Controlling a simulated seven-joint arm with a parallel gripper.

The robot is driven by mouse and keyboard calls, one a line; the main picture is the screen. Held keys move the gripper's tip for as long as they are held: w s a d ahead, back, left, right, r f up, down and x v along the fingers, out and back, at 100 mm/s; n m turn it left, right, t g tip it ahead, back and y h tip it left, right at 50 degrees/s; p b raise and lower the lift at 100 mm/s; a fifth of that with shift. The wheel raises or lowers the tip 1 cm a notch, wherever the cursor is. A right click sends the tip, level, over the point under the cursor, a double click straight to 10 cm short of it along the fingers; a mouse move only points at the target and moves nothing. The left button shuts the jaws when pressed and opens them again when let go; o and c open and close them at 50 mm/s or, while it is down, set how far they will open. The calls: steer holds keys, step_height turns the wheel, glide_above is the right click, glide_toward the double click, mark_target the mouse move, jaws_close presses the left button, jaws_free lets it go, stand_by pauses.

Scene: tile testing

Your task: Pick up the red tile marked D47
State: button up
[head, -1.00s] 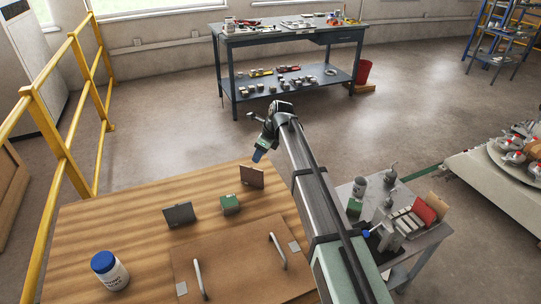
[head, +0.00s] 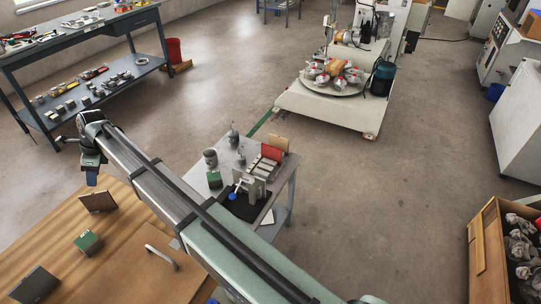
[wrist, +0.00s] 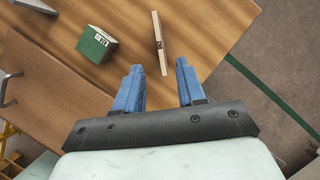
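A red tile-like panel (head: 271,153) stands in a rack on the small grey side table, with a tan panel behind it. Its marking is too small to read. On the wooden table a brown upright tile (head: 97,201) stands near the far edge; the wrist view shows it edge-on (wrist: 159,43), just ahead of my fingers. My gripper (head: 91,180) is above that table's far edge, well left of the red panel. In the wrist view its blue fingers (wrist: 158,85) are apart with nothing between them. The red panel is not in the wrist view.
A green labelled block (head: 88,242) and a dark grey tile (head: 38,285) are on the wooden table, beside a handled board. The side table (head: 282,187) also bears cans and a black mat with a device. Open floor (head: 370,200) lies right of it.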

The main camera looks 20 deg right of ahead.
stand_by(0.4)
steer(key=w+d+f+m+t, duration=0.1)
steer(key=w+d, duration=0.4)
steer(key=d, duration=0.4)
steer(key=w+d+m, duration=0.2)
steer(key=w+d, duration=0.4)
steer(key=d, duration=0.4)
steer(key=m+t+h, duration=0.1)
steer(key=m+t, duration=0.1)
steer(key=m, duration=0.4)
glide_above(271, 151)
steer(key=s+d, duration=0.3)
steer(key=d, duration=0.1)
step_height(271, 151, down, 7)
steer(key=x, duration=0.8)
steer(key=shift+s+d, duration=0.1)
steer(key=shift+d, duration=0.1)
steer(key=shift+x, duration=2.75)
steer(key=shift+a+r, duration=0.1)
steer(key=shift+a, duration=0.05)
